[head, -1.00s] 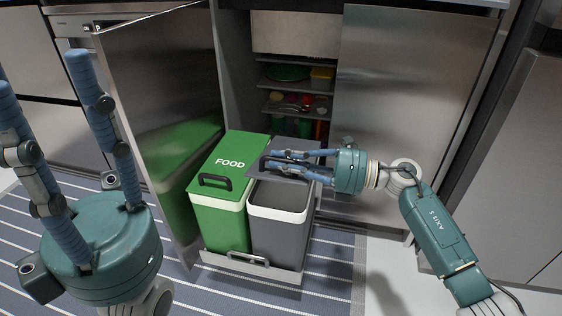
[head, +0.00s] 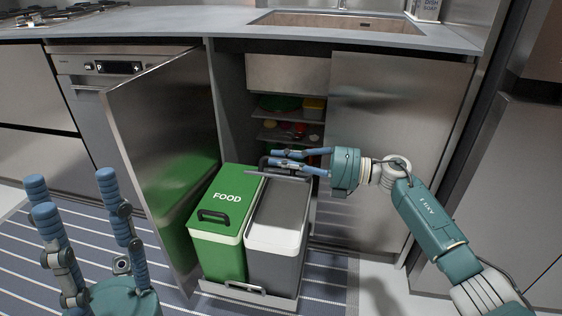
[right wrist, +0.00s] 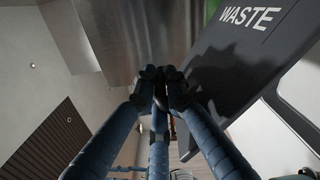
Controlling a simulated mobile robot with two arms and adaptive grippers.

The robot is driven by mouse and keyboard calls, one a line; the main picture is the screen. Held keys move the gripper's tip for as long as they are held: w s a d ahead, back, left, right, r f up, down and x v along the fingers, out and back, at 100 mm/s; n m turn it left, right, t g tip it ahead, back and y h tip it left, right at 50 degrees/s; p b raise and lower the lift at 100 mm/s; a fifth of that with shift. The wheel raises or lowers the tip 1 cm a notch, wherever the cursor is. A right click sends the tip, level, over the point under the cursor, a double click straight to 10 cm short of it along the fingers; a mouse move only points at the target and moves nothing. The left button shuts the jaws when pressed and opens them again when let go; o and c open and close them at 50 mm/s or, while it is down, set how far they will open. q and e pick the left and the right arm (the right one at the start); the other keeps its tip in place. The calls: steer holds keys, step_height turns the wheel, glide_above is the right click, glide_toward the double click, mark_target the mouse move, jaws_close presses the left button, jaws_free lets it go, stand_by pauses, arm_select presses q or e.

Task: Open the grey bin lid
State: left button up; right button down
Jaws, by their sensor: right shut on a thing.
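The grey bin (head: 273,262) stands beside the green FOOD bin, and its light grey inside shows. Its grey lid (head: 262,187) is raised off the front rim and shows nearly edge-on in the head view. In the right wrist view the lid (right wrist: 225,75) shows its face with the word WASTE. My right gripper (head: 274,159) is shut on the lid's dark handle at the raised edge; the fingers partly hide the handle. My left gripper (head: 75,190) is open and empty at the lower left, away from the bins.
The green FOOD bin (head: 215,255) is closed, with a dark handle on its lid. Both bins stand on a pulled-out tray (head: 215,288). An open cabinet door (head: 165,150) stands left of them. Shelves with items are behind. The striped runner (head: 120,258) covers the floor.

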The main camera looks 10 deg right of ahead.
steer(key=c, duration=1.8)
jaws_free()
steer(key=v, duration=1.2)
